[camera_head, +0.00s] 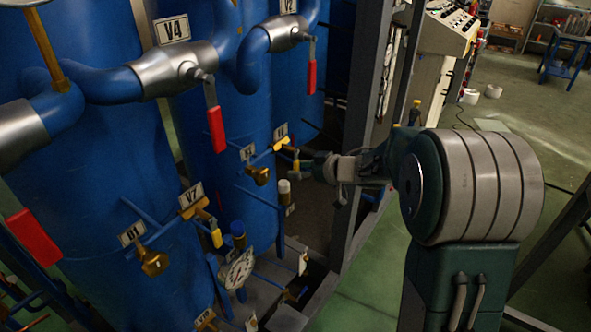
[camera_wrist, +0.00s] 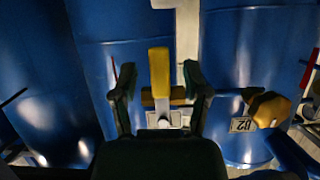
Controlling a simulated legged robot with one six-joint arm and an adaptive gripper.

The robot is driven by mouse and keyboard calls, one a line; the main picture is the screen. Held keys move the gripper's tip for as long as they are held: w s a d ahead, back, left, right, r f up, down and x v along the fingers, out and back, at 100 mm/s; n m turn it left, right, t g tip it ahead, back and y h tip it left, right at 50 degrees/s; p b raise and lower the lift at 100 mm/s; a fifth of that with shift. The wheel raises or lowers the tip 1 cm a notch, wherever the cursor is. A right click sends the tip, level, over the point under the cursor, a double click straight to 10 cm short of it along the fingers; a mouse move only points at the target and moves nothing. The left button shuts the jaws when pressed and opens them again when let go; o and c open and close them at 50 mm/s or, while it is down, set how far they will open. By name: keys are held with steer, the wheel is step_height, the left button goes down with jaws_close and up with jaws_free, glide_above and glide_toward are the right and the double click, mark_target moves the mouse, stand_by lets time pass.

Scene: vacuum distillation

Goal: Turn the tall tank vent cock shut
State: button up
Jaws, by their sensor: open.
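A small brass cock (camera_head: 283,144) with a yellow lever (camera_head: 296,164) juts from a tall blue tank (camera_head: 238,110). A plate stands just above it, too small to read surely. The lever hangs down in the head view. In the wrist view the same lever (camera_wrist: 159,72) stands up in the picture, above its brass body and a pale mount. My gripper (camera_head: 308,167) reaches in from the right, level with the lever. In the wrist view my gripper (camera_wrist: 156,88) is open, one finger on each side of the lever, with gaps showing on both sides.
A brass fitting (camera_head: 259,175) sits left of the cock; it also shows in the wrist view (camera_wrist: 270,108). A red lever (camera_head: 311,63) hangs above. A grey frame post (camera_head: 367,120) stands behind my arm. Green floor (camera_head: 375,290) is clear at the right.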

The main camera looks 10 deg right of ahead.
steer(key=v, duration=1)
steer(key=shift+d, duration=0.2)
step_height(320, 180, up, 8)
steer(key=d+m+t+h, duration=0.2)
steer(key=m+t+h, duration=0.25)
steer(key=h, duration=0.25)
steer(key=s+d+r+m+h, duration=0.2)
steer(key=s+m+h, duration=0.1)
steer(key=s+h, duration=0.25)
steer(key=s+a+f+g+y, duration=0.1)
steer(key=s+a+f+g, duration=0.1)
steer(key=s, duration=0.5)
steer(key=s+a+f+m+g+y, duration=0.1)
steer(key=s+a+f+g, duration=0.2)
steer(key=s, duration=0.4)
steer(key=s+a+f+g+y, duration=0.1)
steer(key=s+a+f+g, duration=0.2)
steer(key=s, duration=0.4)
steer(key=shift+s+a+f, duration=0.3)
steer(key=shift+s, duration=0.1)
